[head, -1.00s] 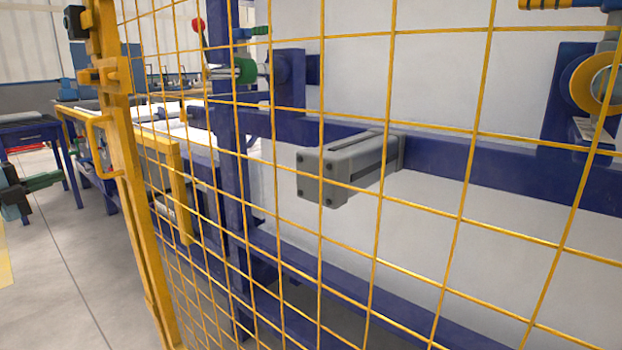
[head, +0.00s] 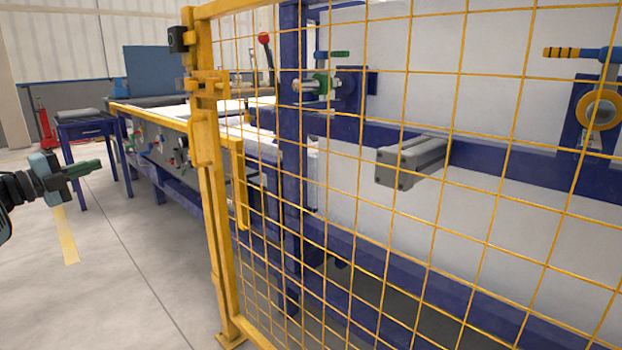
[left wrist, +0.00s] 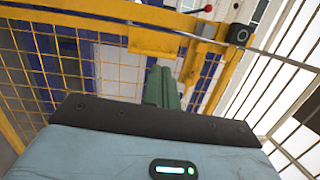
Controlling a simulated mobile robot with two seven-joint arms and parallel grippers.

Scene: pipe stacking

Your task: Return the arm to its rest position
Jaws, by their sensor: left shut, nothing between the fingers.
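My left gripper (head: 88,168) shows at the left edge of the head view, with its green fingers pointing right. It is shut and empty, held in the air over open floor, to the left of the yellow mesh fence. In the left wrist view my left gripper's green fingers (left wrist: 160,84) are closed together beyond the blue-grey housing. The yellow fence frame and mesh (left wrist: 75,65) fill the background there. My right gripper is in neither view.
The yellow mesh fence (head: 213,200) stands close in front and to the right. Behind it are blue frames and a grey block (head: 410,162). A blue table (head: 88,130) and a long workbench (head: 165,135) stand farther back. The floor (head: 110,260) at left is clear.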

